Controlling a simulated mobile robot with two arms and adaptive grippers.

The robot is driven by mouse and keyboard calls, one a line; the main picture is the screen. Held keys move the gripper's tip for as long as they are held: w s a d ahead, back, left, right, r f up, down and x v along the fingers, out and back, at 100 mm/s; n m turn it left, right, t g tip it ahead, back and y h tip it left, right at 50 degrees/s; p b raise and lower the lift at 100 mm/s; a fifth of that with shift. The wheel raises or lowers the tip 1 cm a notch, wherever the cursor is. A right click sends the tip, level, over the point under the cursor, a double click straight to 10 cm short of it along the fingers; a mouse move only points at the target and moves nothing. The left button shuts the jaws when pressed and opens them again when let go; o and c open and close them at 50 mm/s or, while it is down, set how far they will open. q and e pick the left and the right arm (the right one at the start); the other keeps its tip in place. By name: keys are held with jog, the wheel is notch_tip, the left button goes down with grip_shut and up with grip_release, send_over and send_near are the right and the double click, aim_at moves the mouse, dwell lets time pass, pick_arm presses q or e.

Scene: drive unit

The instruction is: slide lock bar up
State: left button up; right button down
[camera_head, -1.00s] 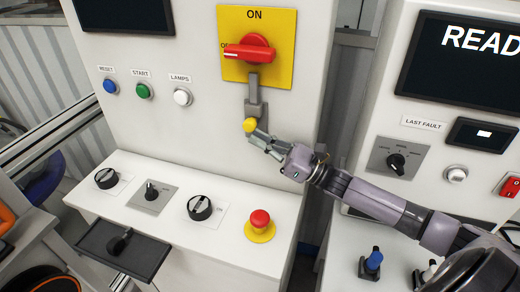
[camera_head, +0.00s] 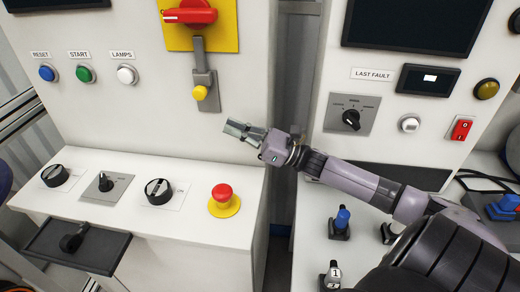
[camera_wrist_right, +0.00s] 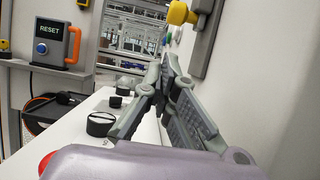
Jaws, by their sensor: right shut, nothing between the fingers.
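The lock bar (camera_head: 198,55) is a narrow grey upright strip on the left cabinet. Its upper end overlaps the yellow plate (camera_head: 228,36), just below the red rotary handle (camera_head: 190,12). Its lower part sits in a grey bracket (camera_head: 211,100) with a yellow knob (camera_head: 200,92). My right gripper (camera_head: 234,128) is below and right of the knob, apart from it, shut and empty. In the right wrist view the shut fingers (camera_wrist_right: 166,68) are in front, and the knob (camera_wrist_right: 180,13) shows at the top edge. My left gripper is out of view.
A red emergency button (camera_head: 223,198) on a yellow base stands on the white ledge (camera_head: 185,225) below my gripper. Black knobs (camera_head: 158,191) are to its left. A dark gap separates the left cabinet from the right one, which has a selector (camera_head: 350,119). The panel face around the bracket is clear.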

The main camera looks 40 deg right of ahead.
jog(key=b+v, duration=0.1)
jog(key=v, duration=0.5)
jog(key=shift+d, duration=0.15)
jog(key=shift+f, duration=0.1)
